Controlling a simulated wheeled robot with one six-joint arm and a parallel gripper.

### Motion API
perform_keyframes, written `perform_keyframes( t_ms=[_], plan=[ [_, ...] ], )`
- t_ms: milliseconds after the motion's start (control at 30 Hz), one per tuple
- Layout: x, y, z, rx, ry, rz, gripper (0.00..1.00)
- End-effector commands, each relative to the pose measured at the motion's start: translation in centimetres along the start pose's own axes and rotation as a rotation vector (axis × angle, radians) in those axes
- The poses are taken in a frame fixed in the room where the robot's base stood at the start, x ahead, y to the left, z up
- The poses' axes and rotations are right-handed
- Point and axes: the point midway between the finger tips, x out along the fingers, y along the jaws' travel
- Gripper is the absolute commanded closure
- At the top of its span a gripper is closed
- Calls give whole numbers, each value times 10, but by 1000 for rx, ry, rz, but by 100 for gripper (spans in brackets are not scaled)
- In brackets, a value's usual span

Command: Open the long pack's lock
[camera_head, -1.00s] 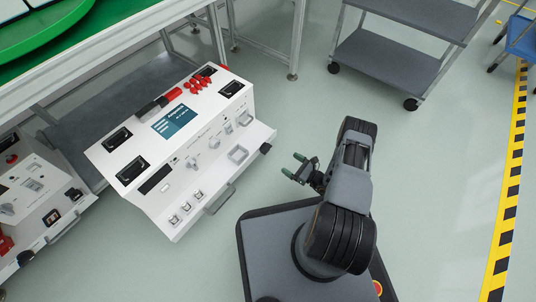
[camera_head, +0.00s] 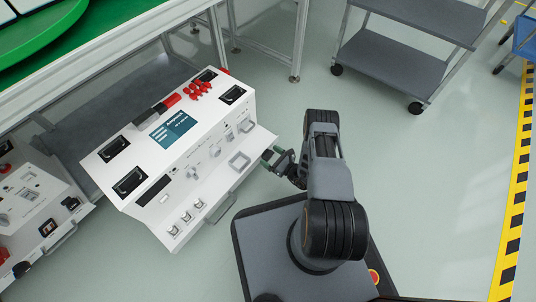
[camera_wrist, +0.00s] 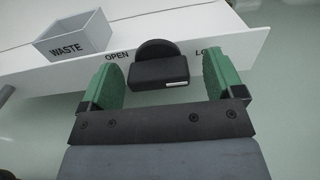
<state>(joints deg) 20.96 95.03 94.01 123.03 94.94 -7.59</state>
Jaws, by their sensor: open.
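The long white pack (camera_head: 175,150) lies on the floor in the head view, beside the green-topped table. In the wrist view its front panel (camera_wrist: 210,45) carries a black lock knob (camera_wrist: 160,70) between the word OPEN on its left and a partly covered label starting "LO" on its right. My gripper (camera_wrist: 160,85) is open, its two green fingers on either side of the knob with gaps showing; whether either touches cannot be told. In the head view my gripper (camera_head: 277,157) is at the pack's right end, and the knob is hidden there.
A grey WASTE bin (camera_wrist: 73,38) sits on the panel left of the knob. Another white pack (camera_head: 30,210) lies at the left. A grey cart (camera_head: 400,68) stands at the back right. The floor right of my arm is clear.

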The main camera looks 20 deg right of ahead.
Motion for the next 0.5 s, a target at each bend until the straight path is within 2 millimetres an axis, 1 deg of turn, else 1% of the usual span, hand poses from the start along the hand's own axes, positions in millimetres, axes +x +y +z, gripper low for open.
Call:
perform_keyframes(
  t_ms=[333, 367, 500],
  plan=[
    [4, 4, 0, 0, 0, 9, 13],
    [4, 4, 0, 0, 0, 9, 15],
    [4, 4, 0, 0, 0, 9, 28]
  ],
)
